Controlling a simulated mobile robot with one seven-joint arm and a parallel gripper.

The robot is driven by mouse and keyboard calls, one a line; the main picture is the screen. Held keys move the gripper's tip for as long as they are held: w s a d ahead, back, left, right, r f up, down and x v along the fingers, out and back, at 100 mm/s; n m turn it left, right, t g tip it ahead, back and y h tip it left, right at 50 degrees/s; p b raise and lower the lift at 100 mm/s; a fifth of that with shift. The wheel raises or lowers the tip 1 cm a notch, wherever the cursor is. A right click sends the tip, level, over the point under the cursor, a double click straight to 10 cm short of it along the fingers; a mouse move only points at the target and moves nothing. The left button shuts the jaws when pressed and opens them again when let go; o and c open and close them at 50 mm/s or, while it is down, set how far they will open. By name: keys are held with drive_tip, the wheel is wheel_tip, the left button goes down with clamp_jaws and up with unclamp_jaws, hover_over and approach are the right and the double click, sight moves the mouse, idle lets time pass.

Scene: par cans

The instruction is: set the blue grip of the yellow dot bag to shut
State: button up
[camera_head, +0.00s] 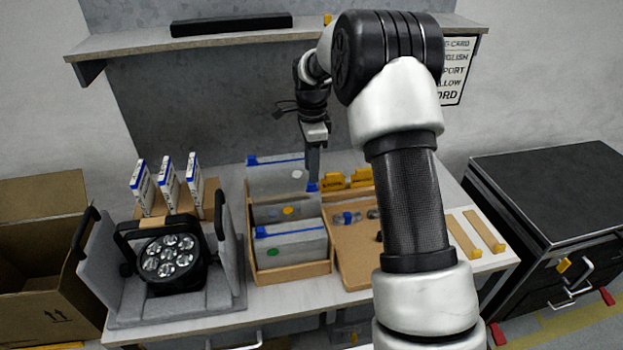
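The yellow dot bag (267,214) is the middle of several grey bags standing in a wooden tray (291,273). Its yellow dot faces me. A small blue piece (312,187) shows at the right end of its top edge, just under my gripper. I cannot tell whether this is its blue grip or how that grip is set. My gripper (313,178) points down over the tray's right side, its tips very near the blue piece. I cannot tell whether they touch, or whether the fingers are open.
A green dot bag (290,246) with a blue strip stands in front; another grey bag (275,176) stands behind. A par can (170,258) sits in a grey foam case at left. Boxes with blue tops stand behind it. A brown board (352,250) lies right of the tray. A shelf (128,42) hangs above.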

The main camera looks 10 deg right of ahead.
sight(312, 187)
drive_tip(key=shift+f, duration=2.3)
clamp_jaws()
